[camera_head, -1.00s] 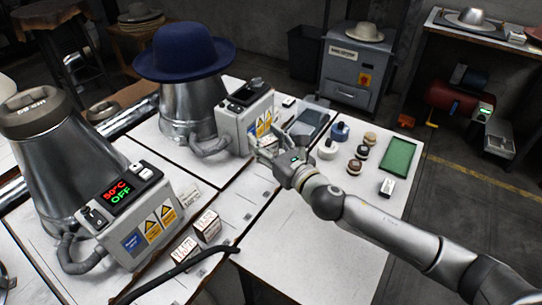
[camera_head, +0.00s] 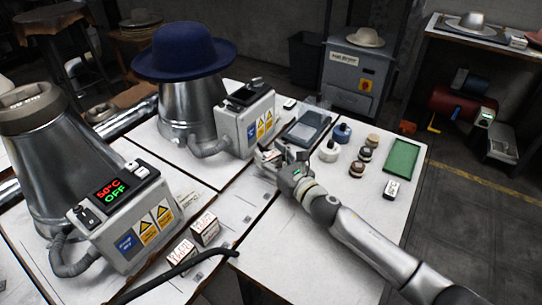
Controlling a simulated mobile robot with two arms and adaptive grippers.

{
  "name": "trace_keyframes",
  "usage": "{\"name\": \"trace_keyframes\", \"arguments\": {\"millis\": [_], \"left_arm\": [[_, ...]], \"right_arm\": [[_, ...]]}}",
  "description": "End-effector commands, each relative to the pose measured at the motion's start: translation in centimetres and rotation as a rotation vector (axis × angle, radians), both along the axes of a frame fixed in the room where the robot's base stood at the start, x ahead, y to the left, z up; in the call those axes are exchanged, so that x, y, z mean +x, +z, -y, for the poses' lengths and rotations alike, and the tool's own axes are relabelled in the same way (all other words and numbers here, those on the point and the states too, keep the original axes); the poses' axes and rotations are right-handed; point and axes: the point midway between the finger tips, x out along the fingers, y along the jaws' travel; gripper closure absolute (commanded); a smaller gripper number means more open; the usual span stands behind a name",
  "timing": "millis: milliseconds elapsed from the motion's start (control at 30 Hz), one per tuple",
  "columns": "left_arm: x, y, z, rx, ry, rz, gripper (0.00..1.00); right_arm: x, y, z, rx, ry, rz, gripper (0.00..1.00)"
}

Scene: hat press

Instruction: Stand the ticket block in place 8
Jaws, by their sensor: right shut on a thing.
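My right gripper (camera_head: 268,160) reaches in from the right and is low over the white table, beside the front right of the far press's control box. It is shut on a small pale block, seemingly the ticket block (camera_head: 269,155), mostly hidden by the fingers. I cannot tell whether the block touches the table. Small printed squares (camera_head: 247,218) mark places on the table edge strip; their numbers are too small to read, so I cannot tell which is place 8. Two white blocks with red print (camera_head: 205,228) stand nearer the front. My left gripper is not in view.
A near press box (camera_head: 128,215) reads 50°C OFF. Bottles (camera_head: 330,151), tins and a green mat (camera_head: 402,158) lie right. A black cable (camera_head: 180,266) crosses the front.

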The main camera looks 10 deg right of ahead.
Motion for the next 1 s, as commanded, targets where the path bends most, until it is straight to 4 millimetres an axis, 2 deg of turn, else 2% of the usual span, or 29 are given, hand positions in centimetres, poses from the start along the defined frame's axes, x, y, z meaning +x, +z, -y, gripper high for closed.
{"name": "trace_keyframes", "arguments": {"millis": [100,133,300,700,867,1000], "left_arm": [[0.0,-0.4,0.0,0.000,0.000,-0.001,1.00],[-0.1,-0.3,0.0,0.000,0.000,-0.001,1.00],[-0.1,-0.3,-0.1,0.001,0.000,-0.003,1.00],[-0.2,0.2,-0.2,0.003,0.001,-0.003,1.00],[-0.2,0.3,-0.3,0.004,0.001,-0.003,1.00],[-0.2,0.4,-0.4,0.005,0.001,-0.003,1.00]], "right_arm": [[0.0,-0.4,0.0,0.000,0.000,0.000,0.80],[0.0,-0.3,0.0,0.000,0.000,0.000,0.49],[0.0,-0.3,0.0,0.000,0.000,0.000,0.30],[0.0,0.3,0.0,0.000,0.000,0.000,0.30],[-2.0,-0.1,0.8,-0.002,0.000,-0.004,0.30],[-4.4,-0.1,1.8,-0.001,0.000,-0.003,0.30]]}}
